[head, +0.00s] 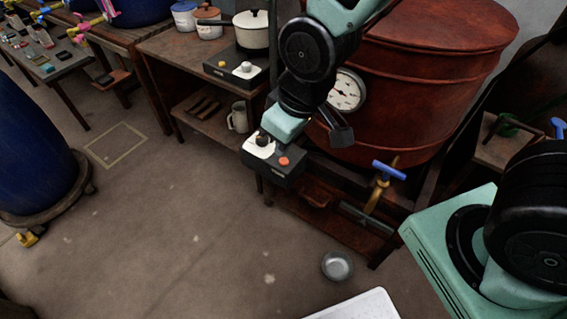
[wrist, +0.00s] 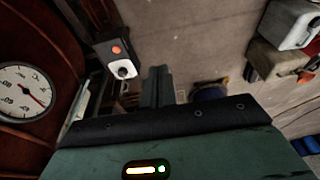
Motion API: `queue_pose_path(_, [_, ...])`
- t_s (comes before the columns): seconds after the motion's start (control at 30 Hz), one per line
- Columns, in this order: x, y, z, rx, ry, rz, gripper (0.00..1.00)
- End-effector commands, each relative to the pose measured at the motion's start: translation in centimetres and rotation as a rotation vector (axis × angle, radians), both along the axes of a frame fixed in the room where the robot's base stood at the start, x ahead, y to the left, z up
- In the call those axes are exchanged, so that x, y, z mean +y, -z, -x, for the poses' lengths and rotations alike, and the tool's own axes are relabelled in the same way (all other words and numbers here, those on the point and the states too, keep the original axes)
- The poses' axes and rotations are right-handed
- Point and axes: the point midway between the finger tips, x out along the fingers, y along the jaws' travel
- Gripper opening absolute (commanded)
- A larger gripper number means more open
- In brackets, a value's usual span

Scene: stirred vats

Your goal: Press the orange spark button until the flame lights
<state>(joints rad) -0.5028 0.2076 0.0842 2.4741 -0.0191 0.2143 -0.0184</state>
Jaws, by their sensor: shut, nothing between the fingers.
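The orange spark button (head: 284,161) sits on a dark control box (head: 270,172) in front of the red vat (head: 425,85). Beside the button is a white plate with a knob. In the wrist view my gripper (wrist: 158,72) is shut and empty, apart from the button. No flame shows in either view.
A round dial gauge (head: 346,91) is on the vat close to my arm. A valve with a blue handle (head: 388,170) stands right of the box. A metal bowl (head: 337,265) lies on the floor. A bench with a pot (head: 252,30) is behind left.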

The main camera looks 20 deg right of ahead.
Motion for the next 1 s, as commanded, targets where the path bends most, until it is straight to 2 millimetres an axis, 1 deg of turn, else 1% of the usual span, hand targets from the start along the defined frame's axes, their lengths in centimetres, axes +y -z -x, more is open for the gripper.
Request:
queue_pose_path(0.03, [-0.4,3.1,-2.2,-0.036,0.004,0.004,0.00])
queue_pose_path(0.07, [-0.6,4.4,-3.7,-0.069,0.006,0.005,0.00])
queue_pose_path(0.1, [-1.1,6.1,-5.5,-0.113,0.002,0.008,0.00])
queue_pose_path(0.17, [-1.9,8.5,-8.2,-0.181,-0.011,0.017,0.00])
queue_pose_path(0.2, [-2.6,10.1,-9.8,-0.227,-0.024,0.027,0.00])
queue_pose_path(0.3, [-4.3,13.7,-13.4,-0.344,-0.080,0.057,0.00])
queue_pose_path(0.4, [-5.9,16.4,-16.3,-0.451,-0.160,0.085,0.00])
queue_pose_path(0.5, [-7.0,18.2,-18.2,-0.536,-0.245,0.107,0.00])
queue_pose_path(0.6, [-7.6,19.1,-19.4,-0.592,-0.317,0.119,0.00])
queue_pose_path(0.77, [-7.9,19.6,-20.2,-0.636,-0.381,0.124,0.00])
queue_pose_path(1.0, [-7.9,19.6,-20.3,-0.642,-0.388,0.122,0.00])
